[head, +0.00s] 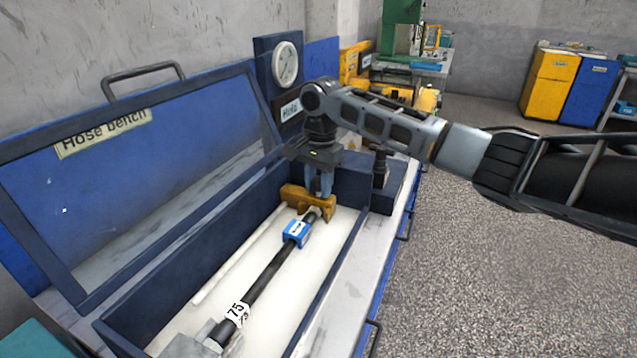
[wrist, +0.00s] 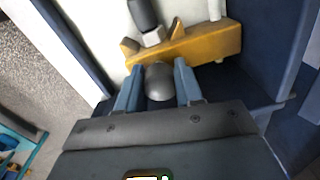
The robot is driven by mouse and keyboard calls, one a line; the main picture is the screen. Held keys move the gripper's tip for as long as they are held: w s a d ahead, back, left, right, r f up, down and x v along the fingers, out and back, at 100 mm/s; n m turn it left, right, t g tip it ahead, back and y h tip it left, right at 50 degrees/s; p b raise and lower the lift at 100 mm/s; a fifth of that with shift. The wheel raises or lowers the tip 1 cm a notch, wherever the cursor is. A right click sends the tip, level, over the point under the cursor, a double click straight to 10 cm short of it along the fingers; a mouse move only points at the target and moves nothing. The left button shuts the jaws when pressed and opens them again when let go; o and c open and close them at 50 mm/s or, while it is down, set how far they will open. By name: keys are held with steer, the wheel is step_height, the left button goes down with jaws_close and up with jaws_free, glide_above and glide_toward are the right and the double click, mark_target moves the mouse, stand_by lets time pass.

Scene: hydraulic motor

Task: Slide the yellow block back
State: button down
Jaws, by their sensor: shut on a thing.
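The yellow block (head: 308,199) lies across the far end of the white-floored trough in the blue hose bench. In the wrist view, the yellow block (wrist: 205,46) is just beyond my fingertips, with a notch facing the black hose. My gripper (head: 321,186) points down over the block. In the wrist view, my gripper (wrist: 158,72) has its two blue fingers on either side of a rounded grey knob (wrist: 158,84), which it is shut on. The knob sits right against the block; its joint to the block is hidden.
The black hose (head: 268,272) with a blue clamp (head: 297,230) runs along the trough towards the block. A white rod (head: 238,255) lies beside it. The raised lid (head: 150,190) stands at the left; a gauge (head: 286,64) stands behind. Trough walls flank my gripper.

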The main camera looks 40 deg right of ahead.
mark_target(318, 171)
steer(key=p, duration=0.1)
steer(key=w+r+p, duration=0.1)
steer(key=shift+w+d+r+p, duration=0.1)
steer(key=shift+d+r+p, duration=0.05)
steer(key=shift+r+p, duration=0.15)
steer(key=shift+w+d+r+t+p, duration=0.3)
steer(key=shift+w+r+p, duration=0.15)
steer(key=shift+p, duration=0.75)
steer(key=shift+d+p, duration=0.15)
steer(key=shift+p, duration=0.4)
steer(key=shift+s+d+f+p, duration=0.2)
steer(key=shift+f+p, duration=0.1)
steer(key=shift+p, duration=0.55)
steer(key=shift+s+d+f, duration=0.25)
steer(key=shift+d+f, duration=0.05)
steer(key=shift+f, duration=0.25)
steer(key=c, duration=1.2)
jaws_free()
steer(key=o, duration=0.5)
steer(key=shift+s+f, duration=0.1)
steer(key=shift+f, duration=0.2)
steer(key=shift+c, duration=0.2)
